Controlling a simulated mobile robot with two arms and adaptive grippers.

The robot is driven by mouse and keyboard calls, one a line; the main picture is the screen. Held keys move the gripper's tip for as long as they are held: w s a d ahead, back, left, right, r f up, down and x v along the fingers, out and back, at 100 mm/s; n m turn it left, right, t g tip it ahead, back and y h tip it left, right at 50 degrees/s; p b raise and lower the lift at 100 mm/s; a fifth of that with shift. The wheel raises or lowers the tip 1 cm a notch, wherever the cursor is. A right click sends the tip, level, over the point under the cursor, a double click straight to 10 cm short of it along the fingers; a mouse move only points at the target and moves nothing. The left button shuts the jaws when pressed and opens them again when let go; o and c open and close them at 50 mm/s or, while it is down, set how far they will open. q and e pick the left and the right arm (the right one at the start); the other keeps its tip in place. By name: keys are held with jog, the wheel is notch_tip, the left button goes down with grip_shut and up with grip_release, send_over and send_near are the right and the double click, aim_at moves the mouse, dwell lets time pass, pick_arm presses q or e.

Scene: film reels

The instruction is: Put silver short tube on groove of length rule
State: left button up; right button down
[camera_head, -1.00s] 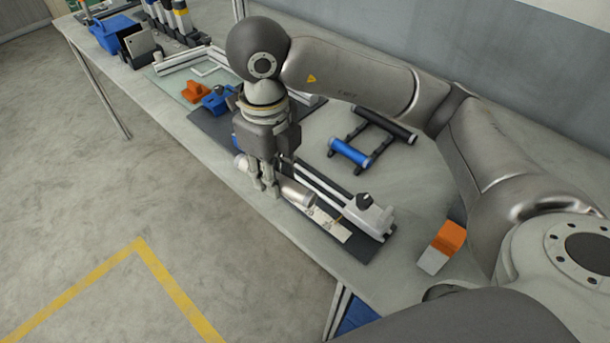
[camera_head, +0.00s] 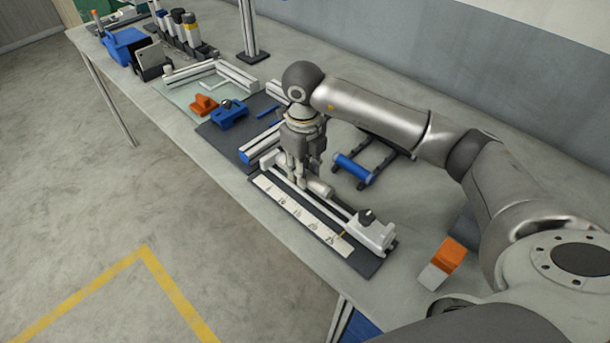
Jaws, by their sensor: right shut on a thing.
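The silver short tube (camera_head: 321,188) is in my right gripper (camera_head: 300,182), whose fingers point down and are shut around it. The tube lies roughly lengthwise along the length rule (camera_head: 296,218), over or on its rail side. The fingers and tube cover part of the groove, so I cannot tell whether the tube touches it. The rule has a pale printed scale at the front, a rail behind it and a grey-white block with a dark knob (camera_head: 367,217) at the right end. My left gripper is not in view.
A rack with a blue tube (camera_head: 352,167) stands behind the rule. A blue clamp (camera_head: 229,113) and an orange block (camera_head: 203,106) lie to the left. An orange-and-white block (camera_head: 446,259) sits right of the rule. Bare table lies along the front edge.

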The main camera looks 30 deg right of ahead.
aim_at(305, 191)
jog(key=shift+w+d+f, duration=0.15)
jog(key=shift+f, duration=0.1)
jog(key=f+p, duration=0.1)
jog(key=f, duration=0.2)
jog(key=shift+w+d+f+p, duration=0.1)
jog(key=shift+w+d+p, duration=0.1)
jog(key=shift+p, duration=0.15)
jog(key=shift+f, duration=0.2)
jog(key=shift+f, duration=0.1)
jog(key=shift+f+b, duration=0.3)
jog(key=shift+b, duration=0.1)
jog(key=c, duration=1.2)
grip_release()
jog(key=shift+r, duration=0.1)
